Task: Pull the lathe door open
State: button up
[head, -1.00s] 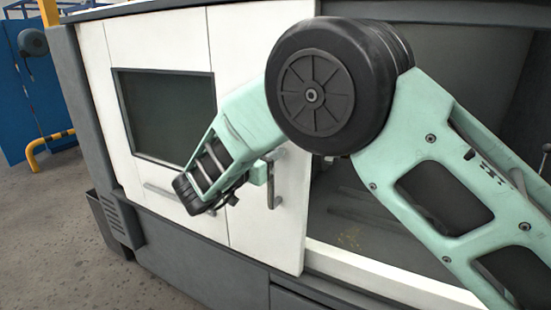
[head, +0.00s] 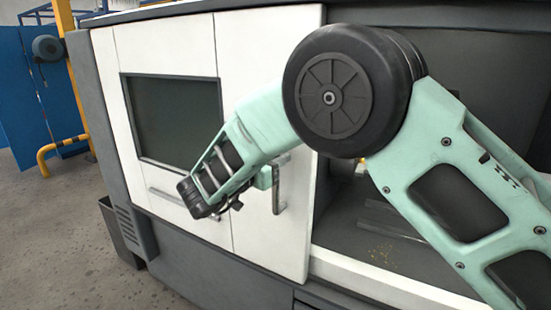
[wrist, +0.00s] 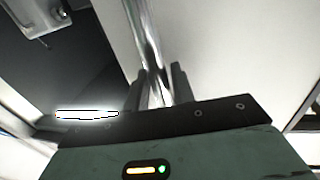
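The lathe door (head: 262,60) is a white panel on the front of the machine. To its right the dark interior is exposed, so the door stands at least partly open. Its handle (head: 279,188) is an upright metal bar near the door's right side. My gripper (head: 274,181) is at this handle, largely hidden behind my arm in the head view. In the wrist view my gripper (wrist: 160,88) has its dark fingers on both sides of the shiny handle bar (wrist: 143,35), closed close around it.
A white panel with a dark window (head: 172,118) lies left of the door. The lathe's grey lower body (head: 215,272) runs along the front. A blue panel (head: 22,100) and a yellow rail (head: 62,146) stand at the left.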

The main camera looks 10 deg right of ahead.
jog(key=shift+o, duration=0.6)
jog(key=b+v, duration=0.5)
jog(key=v, duration=1.2)
jog(key=shift+s+a, duration=0.15)
jog(key=shift+s, duration=0.05)
